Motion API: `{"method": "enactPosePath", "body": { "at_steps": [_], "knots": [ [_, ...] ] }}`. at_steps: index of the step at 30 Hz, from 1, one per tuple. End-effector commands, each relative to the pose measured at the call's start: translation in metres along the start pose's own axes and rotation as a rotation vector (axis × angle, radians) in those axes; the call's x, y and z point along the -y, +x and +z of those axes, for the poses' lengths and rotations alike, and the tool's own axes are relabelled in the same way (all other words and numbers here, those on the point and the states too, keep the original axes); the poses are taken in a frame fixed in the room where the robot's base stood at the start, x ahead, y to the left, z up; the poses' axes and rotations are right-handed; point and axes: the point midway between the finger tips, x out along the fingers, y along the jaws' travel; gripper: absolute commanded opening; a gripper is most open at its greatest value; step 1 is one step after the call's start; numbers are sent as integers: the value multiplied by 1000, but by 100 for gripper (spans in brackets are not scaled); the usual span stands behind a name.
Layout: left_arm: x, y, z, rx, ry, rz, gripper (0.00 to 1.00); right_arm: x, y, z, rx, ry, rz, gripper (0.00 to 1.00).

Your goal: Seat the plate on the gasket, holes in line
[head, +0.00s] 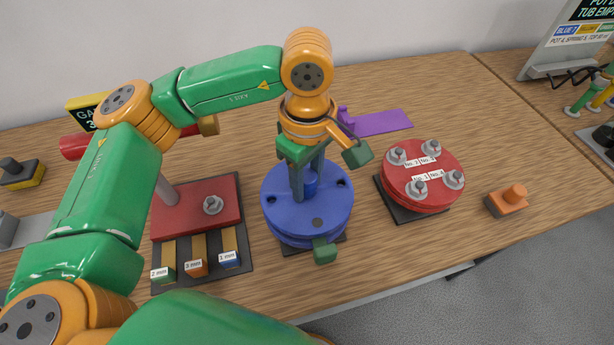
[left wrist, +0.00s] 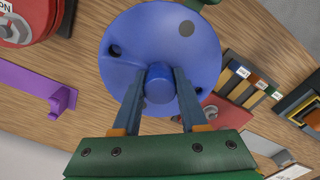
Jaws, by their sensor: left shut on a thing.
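The blue round plate (head: 330,205) has dark holes near its rim and a round knob at its centre. It also shows in the left wrist view (left wrist: 150,25), with a greyish spot near its far edge. My left gripper (head: 308,190) points down and is shut on the knob (left wrist: 159,82), one finger on each side. The plate is over a blue valve body (head: 292,240) with a green port (head: 324,252) at its front. The gasket is hidden under the plate, so I cannot tell whether they touch or the holes line up. My right gripper is not in view.
A red lidded valve (head: 432,180) with several labelled bolts stands right, with an orange block (head: 507,200) beyond. A red stand (head: 190,222) and labelled shim strips (head: 197,250) are left. A purple piece (head: 380,123) lies behind. Bare wood lies at the back right.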

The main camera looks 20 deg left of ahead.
Motion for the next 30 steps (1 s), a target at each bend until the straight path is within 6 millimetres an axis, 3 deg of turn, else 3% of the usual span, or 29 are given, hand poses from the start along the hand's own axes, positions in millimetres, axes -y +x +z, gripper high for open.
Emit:
{"method": "enactPosePath", "body": {
  "at_steps": [30],
  "knots": [
    [0, 12, 0, 0, 0, 3, 0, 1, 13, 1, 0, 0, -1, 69]
  ]
}}
